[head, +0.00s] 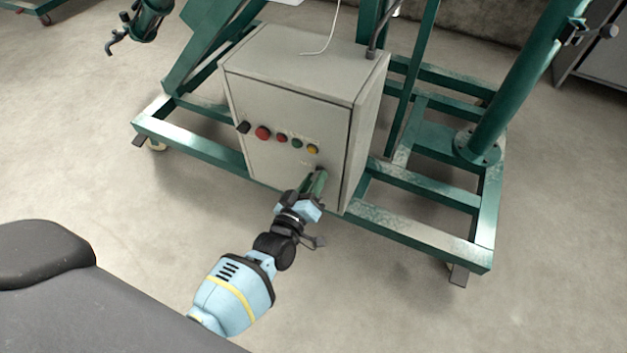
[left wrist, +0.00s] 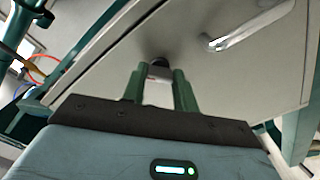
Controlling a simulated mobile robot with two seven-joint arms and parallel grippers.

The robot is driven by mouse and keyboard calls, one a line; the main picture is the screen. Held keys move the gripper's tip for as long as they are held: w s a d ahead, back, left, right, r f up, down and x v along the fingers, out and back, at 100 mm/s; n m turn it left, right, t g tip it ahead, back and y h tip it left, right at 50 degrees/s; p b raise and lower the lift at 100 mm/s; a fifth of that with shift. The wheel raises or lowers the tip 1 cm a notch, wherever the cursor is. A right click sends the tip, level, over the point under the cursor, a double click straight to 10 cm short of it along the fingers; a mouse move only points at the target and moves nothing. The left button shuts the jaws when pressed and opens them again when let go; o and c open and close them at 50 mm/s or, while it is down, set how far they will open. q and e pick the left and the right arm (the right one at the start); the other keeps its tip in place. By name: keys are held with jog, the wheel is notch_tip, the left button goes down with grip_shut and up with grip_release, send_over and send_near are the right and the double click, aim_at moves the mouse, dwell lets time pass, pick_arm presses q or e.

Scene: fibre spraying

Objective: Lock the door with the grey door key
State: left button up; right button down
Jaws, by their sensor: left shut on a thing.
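The grey control cabinet door (head: 292,123) faces me in the head view, and its panel also fills much of the left wrist view (left wrist: 120,62). My left gripper (head: 318,180) is at the lower right part of the door. In the left wrist view its green fingers (left wrist: 160,82) are shut on a small light grey piece, the door key (left wrist: 159,73). A dark round piece, seemingly the lock (left wrist: 158,56), lies right at the fingertips. The fingers hide most of the key, and I cannot tell how deep it sits or how it is turned. My right gripper is not in view.
A silver handle (left wrist: 248,27) sticks out of the door near the fingers. A black knob and several coloured buttons (head: 282,138) run across the door above the gripper. The green steel frame (head: 430,240) surrounds the cabinet. The floor (head: 390,305) in front is clear.

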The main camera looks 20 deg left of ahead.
pick_arm(q)
jog(key=n+b, duration=0.1)
jog(key=n, duration=0.8)
jog(key=shift+n+b, duration=0.4)
dwell(0.4)
jog(key=o, duration=1)
jog(key=shift+s, duration=0.1)
